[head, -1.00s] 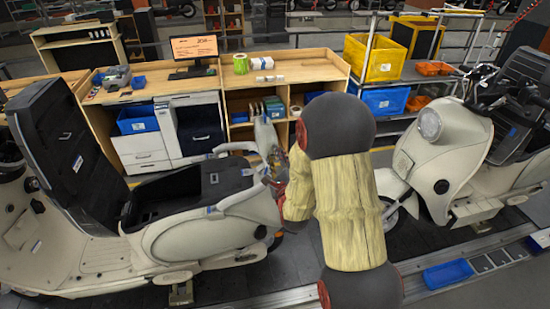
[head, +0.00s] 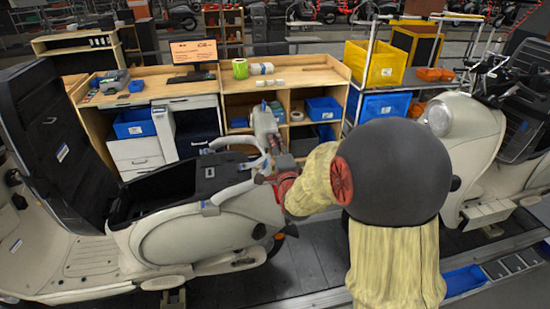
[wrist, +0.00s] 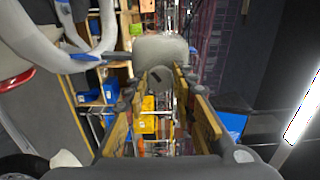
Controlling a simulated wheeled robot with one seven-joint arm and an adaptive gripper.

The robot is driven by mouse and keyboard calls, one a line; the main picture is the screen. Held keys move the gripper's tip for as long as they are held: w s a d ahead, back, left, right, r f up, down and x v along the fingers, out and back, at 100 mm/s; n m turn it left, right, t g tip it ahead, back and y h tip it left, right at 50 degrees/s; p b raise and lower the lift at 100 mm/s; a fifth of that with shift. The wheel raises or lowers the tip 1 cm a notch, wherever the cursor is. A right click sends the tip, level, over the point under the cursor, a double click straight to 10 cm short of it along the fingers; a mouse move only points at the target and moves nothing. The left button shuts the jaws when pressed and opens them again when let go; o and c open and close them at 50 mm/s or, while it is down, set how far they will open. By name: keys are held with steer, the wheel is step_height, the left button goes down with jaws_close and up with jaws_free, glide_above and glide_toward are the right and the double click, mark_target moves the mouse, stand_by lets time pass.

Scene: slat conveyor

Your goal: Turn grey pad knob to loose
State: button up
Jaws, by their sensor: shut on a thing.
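The grey pad (head: 265,124) stands upright at the tail of the cream scooter (head: 190,236), behind its grab rails; it also shows in the wrist view (wrist: 161,47). My gripper (head: 272,160) is at the pad's lower part, coming from the right. In the wrist view its two fingers (wrist: 160,85) close in from both sides at the pad's lower end. They are shut on the pad's knob, which is mostly hidden between them; its turn position cannot be read.
Grab rails (wrist: 92,38) run close to the left of my gripper in the wrist view. A workbench (head: 300,75) with bins stands behind. A second cream scooter (head: 475,135) is at the right, partly behind my arm. The conveyor floor between the scooters is clear.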

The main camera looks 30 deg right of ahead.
steer(key=shift+d+f+n+b, duration=0.1)
steer(key=shift+f+n+b, duration=0.05)
steer(key=shift+n+b, duration=6.9)
steer(key=shift+d+f+n+b, duration=0.1)
steer(key=shift+n+b, duration=6.75)
steer(key=shift+b, duration=0.35)
steer(key=o, duration=1.1)
steer(key=shift+r, duration=0.1)
steer(key=shift+o, duration=0.3)
